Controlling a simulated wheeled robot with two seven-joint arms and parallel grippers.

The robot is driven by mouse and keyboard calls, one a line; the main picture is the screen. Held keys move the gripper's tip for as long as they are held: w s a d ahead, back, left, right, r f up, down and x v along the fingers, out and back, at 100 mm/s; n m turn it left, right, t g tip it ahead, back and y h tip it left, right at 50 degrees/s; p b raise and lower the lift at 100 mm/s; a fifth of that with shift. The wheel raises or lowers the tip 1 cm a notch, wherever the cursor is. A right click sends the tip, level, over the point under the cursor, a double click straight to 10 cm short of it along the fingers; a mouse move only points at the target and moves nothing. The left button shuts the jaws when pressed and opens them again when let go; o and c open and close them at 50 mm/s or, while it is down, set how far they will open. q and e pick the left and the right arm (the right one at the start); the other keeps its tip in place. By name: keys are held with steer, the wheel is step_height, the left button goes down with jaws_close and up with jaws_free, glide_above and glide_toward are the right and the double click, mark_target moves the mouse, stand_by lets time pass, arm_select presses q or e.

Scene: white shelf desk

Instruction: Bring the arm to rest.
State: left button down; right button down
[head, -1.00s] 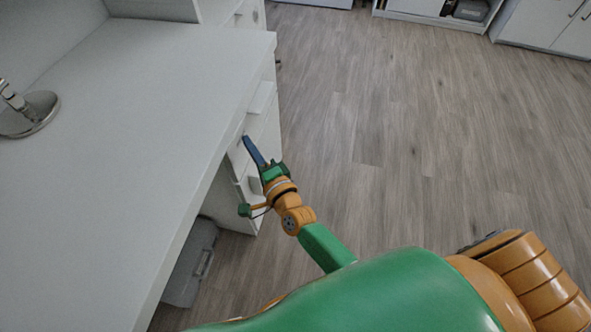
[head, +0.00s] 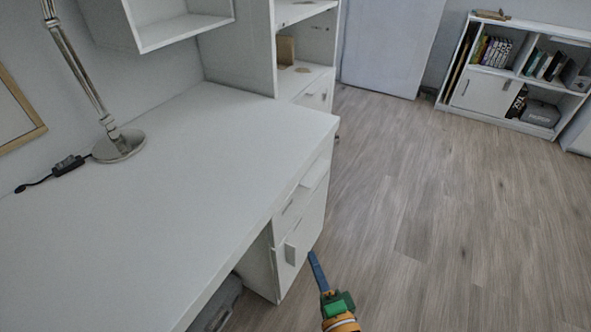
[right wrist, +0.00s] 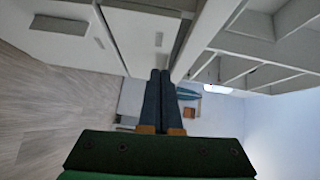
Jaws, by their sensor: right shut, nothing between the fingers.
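My right gripper (head: 314,266) shows at the bottom of the head view, with blue fingers and a green and orange body. It is beside the white desk's drawer front (head: 304,220), over the floor. In the right wrist view its two dark fingers (right wrist: 160,82) lie together, shut with nothing between them. My left gripper is in neither view.
The white desk (head: 160,200) fills the left side, with a metal lamp (head: 118,145) on it. A grey box (head: 218,302) sits under the desk. A low bookshelf (head: 490,88) stands at the back right. The wooden floor (head: 430,220) to the right is clear.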

steer(key=s+d+f+n+g, duration=0.1)
steer(key=s+f+n+g, duration=0.2)
steer(key=f, duration=0.4)
steer(key=s+f+n+g, duration=0.2)
steer(key=f+n, duration=0.1)
steer(key=f, duration=0.4)
steer(key=s+d+f+n+g+h, duration=0.1)
steer(key=s+d+f+n+g, duration=0.25)
steer(key=s+f, duration=0.35)
steer(key=s+d+f+n+g+h, duration=0.1)
steer(key=s+d+f+n+g, duration=0.25)
steer(key=s+f, duration=0.3)
steer(key=s+d+f+n+g+h, duration=0.1)
steer(key=s+d+f+n+g, duration=0.25)
steer(key=s, duration=0.55)
step_height(320, 180, up, 17)
steer(key=s+p, duration=0.1)
steer(key=p, duration=1.6)
steer(key=shift+s+d+n+h, duration=0.15)
steer(key=shift+s+n+h, duration=0.15)
steer(key=shift+s+n, duration=0.1)
steer(key=shift+g, duration=0.25)
